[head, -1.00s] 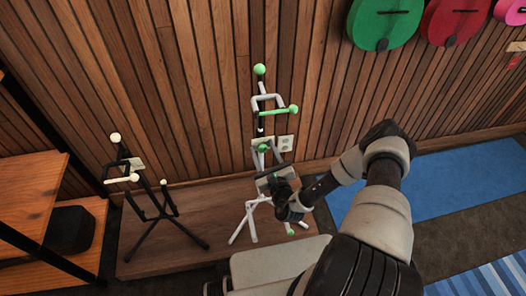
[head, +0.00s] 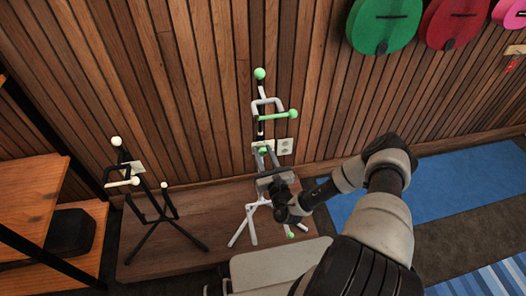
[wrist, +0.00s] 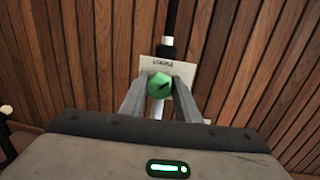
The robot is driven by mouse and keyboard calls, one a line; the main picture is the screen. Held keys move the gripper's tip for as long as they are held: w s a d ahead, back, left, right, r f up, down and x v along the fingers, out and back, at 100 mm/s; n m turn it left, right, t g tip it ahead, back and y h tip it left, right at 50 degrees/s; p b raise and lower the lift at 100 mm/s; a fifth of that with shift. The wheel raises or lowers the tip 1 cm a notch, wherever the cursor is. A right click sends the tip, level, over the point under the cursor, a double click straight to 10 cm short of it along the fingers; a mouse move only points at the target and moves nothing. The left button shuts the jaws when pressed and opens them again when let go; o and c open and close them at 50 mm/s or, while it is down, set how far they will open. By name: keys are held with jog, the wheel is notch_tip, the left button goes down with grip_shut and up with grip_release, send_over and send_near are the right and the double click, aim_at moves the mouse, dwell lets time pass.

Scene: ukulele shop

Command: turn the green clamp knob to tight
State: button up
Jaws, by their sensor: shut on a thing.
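The green clamp knob (wrist: 159,86) sits between the two fingertips of my gripper (wrist: 158,90) in the wrist view, one finger on each side. A dark pointer line crosses its face diagonally, toward the upper right. Behind it is a pale plate (wrist: 147,70) with small dark lettering that I cannot read surely. In the head view, my gripper (head: 267,160) is shut on the knob (head: 263,150), on the post of the white-legged stand (head: 252,226). The hand partly hides the lower post.
The stand's upper arm has a green-tipped bar (head: 278,116) and a green ball (head: 260,74) above my gripper. A black stand (head: 152,212) is at left, beside a wooden shelf (head: 30,190). The slatted wall is close behind. A blue mat (head: 460,180) lies at right.

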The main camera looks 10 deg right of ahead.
jog(key=shift+a, duration=0.1)
jog(key=o, duration=1)
jog(key=shift+s, duration=0.15)
jog(key=s+p, duration=0.1)
jog(key=s, duration=0.4)
jog(key=s+d+p, duration=0.1)
jog(key=s, duration=0.5)
jog(key=s+d+p, duration=0.1)
jog(key=s, duration=0.5)
jog(key=shift+f+p, duration=0.25)
jog(key=shift+p, duration=0.1)
jog(key=shift+o, duration=0.2)
jog(key=shift+a, duration=0.1)
